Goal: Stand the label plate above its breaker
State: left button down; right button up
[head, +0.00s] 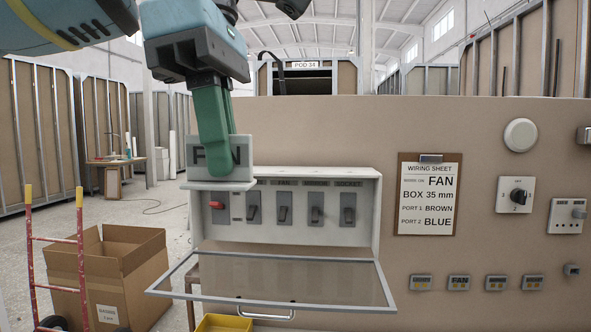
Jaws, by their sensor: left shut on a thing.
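The label plate (227,157) is grey-white with the dark letters FAN, partly covered by my fingers. My left gripper (216,150) has green fingers and is shut on the plate, holding it upright at the upper left of the breaker box. The white breaker box (369,222) hangs on the panel. It holds a red-marked switch (218,206) and several grey breakers, with small labels above them. The breaker under the FAN label (284,208) is right of the plate. I cannot tell whether the plate touches the box. My right gripper is not in view.
The box's clear cover (280,284) hangs open, sticking out below the breakers. A wiring sheet (428,196) reading FAN is on the panel at right, near a rotary switch (516,195). A cardboard box (122,272) and a red hand truck (82,240) stand at lower left.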

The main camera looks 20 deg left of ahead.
aim_at(281, 172)
jog(key=i, duration=1.15)
